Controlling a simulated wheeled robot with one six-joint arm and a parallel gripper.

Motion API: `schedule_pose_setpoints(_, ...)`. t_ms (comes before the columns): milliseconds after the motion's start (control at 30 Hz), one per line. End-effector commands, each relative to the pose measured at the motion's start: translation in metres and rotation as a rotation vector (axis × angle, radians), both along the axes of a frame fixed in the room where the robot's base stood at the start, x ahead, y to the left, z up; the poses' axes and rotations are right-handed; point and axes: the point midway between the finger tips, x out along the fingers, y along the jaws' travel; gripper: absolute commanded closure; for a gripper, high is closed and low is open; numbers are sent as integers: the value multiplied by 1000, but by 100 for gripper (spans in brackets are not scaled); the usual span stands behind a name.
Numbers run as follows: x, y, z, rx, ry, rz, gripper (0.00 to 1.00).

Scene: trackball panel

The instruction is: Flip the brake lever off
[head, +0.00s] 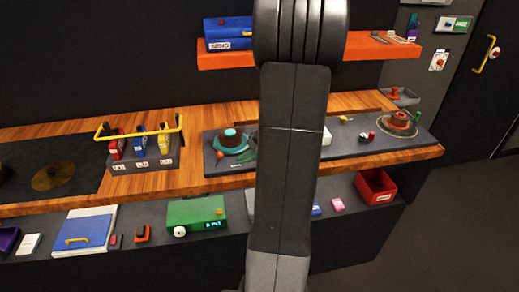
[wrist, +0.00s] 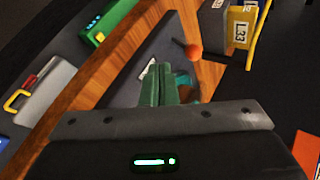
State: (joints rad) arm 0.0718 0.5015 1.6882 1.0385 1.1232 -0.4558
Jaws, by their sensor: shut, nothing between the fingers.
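A short lever with an orange ball knob (head: 220,154) stands on the dark trackball panel (head: 211,168). In the wrist view its orange knob (wrist: 193,50) and dark stem are above and right of my fingertips, apart from them. I cannot read a brake label. A white label plate (wrist: 147,69) lies on the panel near the fingers. The teal trackball (head: 230,134) sits left of my arm and is mostly hidden behind my fingers in the wrist view (wrist: 185,84). My gripper (wrist: 162,72) is shut and empty over the panel. In the head view my arm hides it.
A block of red, blue and yellow units (head: 142,163) under a yellow bar (head: 153,132) stands left of the panel. A second dark panel (head: 378,145) with a round brown-topped part is at right. An orange shelf (head: 375,48) is above. Bare wood (head: 195,178) lies between.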

Motion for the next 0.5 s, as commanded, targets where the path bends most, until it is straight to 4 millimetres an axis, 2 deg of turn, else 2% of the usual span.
schedule_pose_setpoints(33,1,9,1,0,2,4,100)
schedule_pose_setpoints(200,5,30,5,0,0,2,100)
schedule_pose_setpoints(500,8,40,5,1,0,-1,100)
